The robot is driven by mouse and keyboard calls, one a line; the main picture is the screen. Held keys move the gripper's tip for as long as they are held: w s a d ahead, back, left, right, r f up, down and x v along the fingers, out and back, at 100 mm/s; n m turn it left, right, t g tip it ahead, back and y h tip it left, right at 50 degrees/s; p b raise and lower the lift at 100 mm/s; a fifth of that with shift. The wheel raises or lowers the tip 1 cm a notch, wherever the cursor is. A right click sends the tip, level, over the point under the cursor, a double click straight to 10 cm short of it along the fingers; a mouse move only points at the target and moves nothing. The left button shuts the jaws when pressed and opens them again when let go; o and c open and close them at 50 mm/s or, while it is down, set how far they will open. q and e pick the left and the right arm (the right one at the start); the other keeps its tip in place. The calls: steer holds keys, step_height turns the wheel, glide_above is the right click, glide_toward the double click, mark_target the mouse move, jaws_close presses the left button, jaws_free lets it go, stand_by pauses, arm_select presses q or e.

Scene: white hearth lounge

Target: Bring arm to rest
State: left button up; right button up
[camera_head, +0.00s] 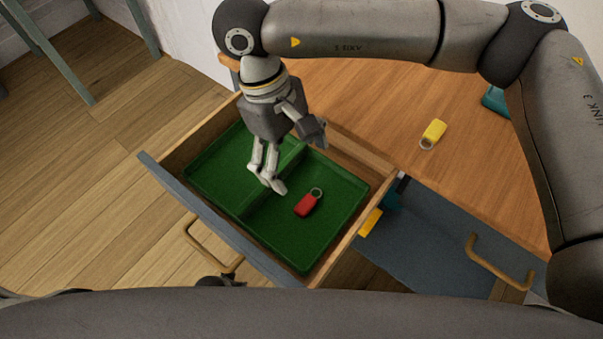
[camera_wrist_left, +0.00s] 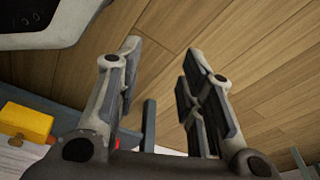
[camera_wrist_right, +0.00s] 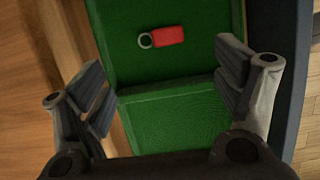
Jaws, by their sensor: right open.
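My right gripper (camera_head: 268,180) is over the open drawer (camera_head: 210,220), pointing down at the green divided tray (camera_head: 290,240) inside it. In the right wrist view its fingers (camera_wrist_right: 165,95) are wide apart with nothing between them. A red key fob (camera_head: 308,204) with a metal ring lies in the tray's right compartment, apart from the fingers; it also shows in the right wrist view (camera_wrist_right: 168,36). My left gripper (camera_wrist_left: 160,80) shows in its own wrist view, fingers apart and empty, with wooden floor behind. In the head view it is not clearly visible.
A yellow key fob (camera_head: 434,132) lies on the wooden tabletop (camera_head: 370,95). A teal object (camera_head: 496,101) stands at the table's right, partly behind my arm. A grey cabinet front with a wooden handle (camera_head: 500,265) is below. Bare floor (camera_head: 90,150) is at the left.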

steer(key=shift+v, duration=0.85)
